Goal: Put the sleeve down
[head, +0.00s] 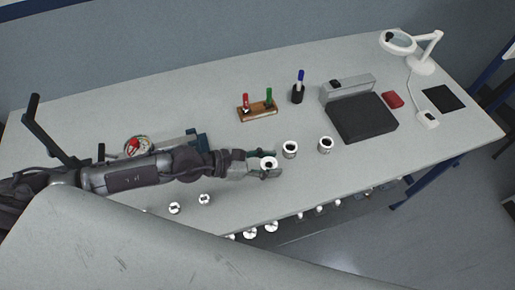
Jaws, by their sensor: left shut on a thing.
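The sleeve (268,163) is a small light metal ring with a dark bore. It sits between the fingers of my left gripper (266,166), which is shut on it, low over the grey table (215,88). Whether the sleeve touches the table I cannot tell. Two similar metal cylinders stand upright to the right of the gripper, a nearer one (290,149) and a farther one (325,145). My right gripper is not in view.
A wooden stand (257,113) holds a red and a green tool. A pen cup (297,95), a black pad (362,117), a red box (392,99) and a magnifier lamp (421,66) stand farther back. Small metal parts (204,199) lie near the front edge.

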